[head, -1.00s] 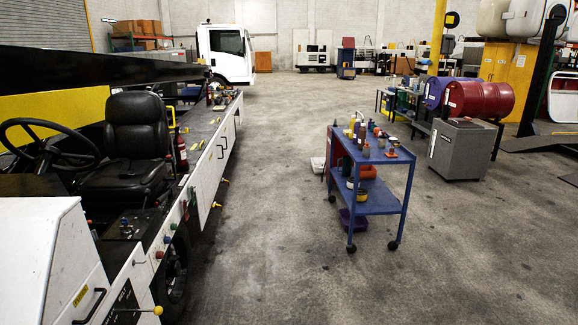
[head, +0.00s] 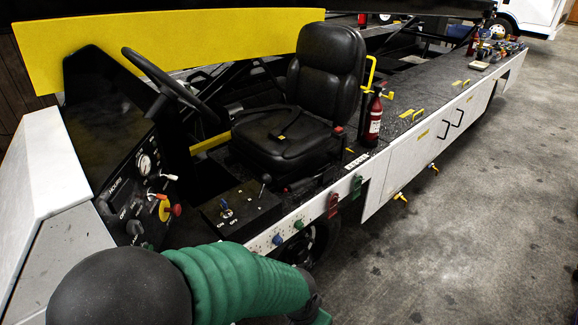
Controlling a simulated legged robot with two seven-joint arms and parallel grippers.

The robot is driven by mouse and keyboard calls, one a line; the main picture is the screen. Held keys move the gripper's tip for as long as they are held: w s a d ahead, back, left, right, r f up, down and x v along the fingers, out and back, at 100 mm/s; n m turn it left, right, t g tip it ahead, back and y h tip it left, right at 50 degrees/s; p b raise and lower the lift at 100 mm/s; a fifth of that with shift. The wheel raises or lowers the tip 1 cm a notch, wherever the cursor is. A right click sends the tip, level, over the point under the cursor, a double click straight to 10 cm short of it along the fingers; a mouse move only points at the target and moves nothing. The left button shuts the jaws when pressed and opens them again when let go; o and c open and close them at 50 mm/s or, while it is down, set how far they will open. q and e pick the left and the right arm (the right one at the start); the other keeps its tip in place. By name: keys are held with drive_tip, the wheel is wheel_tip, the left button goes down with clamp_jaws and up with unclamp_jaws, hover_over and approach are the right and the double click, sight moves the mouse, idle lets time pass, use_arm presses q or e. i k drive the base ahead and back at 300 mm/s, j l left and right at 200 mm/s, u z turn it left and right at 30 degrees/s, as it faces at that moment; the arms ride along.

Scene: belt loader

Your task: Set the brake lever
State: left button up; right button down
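The belt loader's driver station fills the left and middle of the head view. A short black-knobbed lever (head: 265,184) stands on the black control box (head: 240,208) beside the seat. On the dash are small levers with red and white ends (head: 164,177) and a red knob on a yellow plate (head: 170,210). I cannot tell which of these is the brake lever. A green-sleeved arm with a black rounded joint, apparently mine, crosses the bottom of the view in front of the loader's side. Neither gripper shows.
The concrete floor (head: 480,220) at right is clear.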

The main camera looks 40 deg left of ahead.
sight(294, 186)
drive_tip(key=i+j+u, duration=0.15)
drive_tip(key=i+u, duration=0.85)
drive_tip(key=i+l+u, duration=0.2)
drive_tip(key=i+u, duration=0.3)
